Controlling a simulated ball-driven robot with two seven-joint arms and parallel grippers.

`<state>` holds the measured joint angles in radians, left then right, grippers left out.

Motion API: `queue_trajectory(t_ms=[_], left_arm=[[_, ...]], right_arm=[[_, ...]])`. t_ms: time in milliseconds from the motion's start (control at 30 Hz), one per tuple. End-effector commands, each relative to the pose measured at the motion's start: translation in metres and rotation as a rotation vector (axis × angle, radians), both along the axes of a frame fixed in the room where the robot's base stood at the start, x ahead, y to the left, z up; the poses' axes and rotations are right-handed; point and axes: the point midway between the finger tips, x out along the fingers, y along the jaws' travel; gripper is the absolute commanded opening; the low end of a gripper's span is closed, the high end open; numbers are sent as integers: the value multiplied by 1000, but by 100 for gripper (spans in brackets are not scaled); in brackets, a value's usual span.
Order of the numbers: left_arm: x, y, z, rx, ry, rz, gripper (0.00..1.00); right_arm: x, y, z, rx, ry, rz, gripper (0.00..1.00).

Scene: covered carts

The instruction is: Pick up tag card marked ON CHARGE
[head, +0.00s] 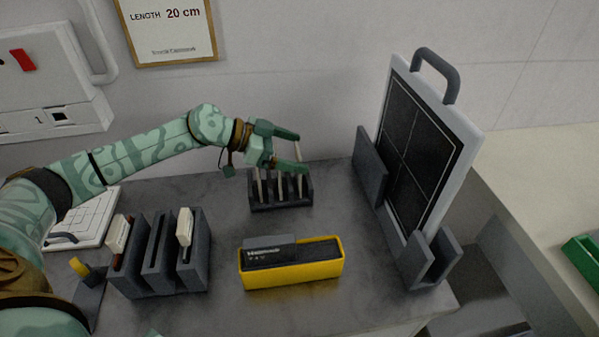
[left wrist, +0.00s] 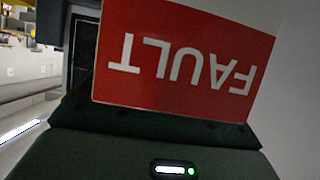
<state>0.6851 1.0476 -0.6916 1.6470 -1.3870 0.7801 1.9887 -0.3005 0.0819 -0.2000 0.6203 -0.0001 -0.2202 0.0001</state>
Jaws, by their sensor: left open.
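My left gripper (head: 301,152) is open over the small dark card rack (head: 281,204), at its right end. Several pale cards stand edge-on in this rack, one of them a thin card (head: 258,187) at the left. In the left wrist view a red card marked FAULT (left wrist: 180,62) in white letters fills the upper middle, upside down and close to the camera. No lettering reading ON CHARGE is legible in either view.
A yellow-edged black case (head: 292,270) lies in front of the rack. A dark slotted holder (head: 158,262) stands left, and a large framed panel (head: 425,150) stands upright at right. The wall with a LENGTH 20 cm sign (head: 168,38) is behind. Bare tabletop lies between rack and panel.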

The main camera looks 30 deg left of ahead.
Motion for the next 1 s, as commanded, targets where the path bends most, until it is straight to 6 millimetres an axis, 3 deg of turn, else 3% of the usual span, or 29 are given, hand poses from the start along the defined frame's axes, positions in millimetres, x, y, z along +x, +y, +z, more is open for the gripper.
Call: queue_trajectory(t_ms=[233,400,467,767,1000], left_arm=[[1,-1,0,0,0,1,89],[1,-1,0,1,-1,0,42],[1,-1,0,1,-1,0,30],[1,-1,9,1,-3,0,30],[1,-1,62,2,-8,0,30]], right_arm=[[1,3,0,4,-2,-2,51],[1,4,0,5,-2,-2,51],[1,4,0,5,-2,-2,51],[2,3,4,4,-4,-2,51],[9,3,25,4,-20,-2,51]])
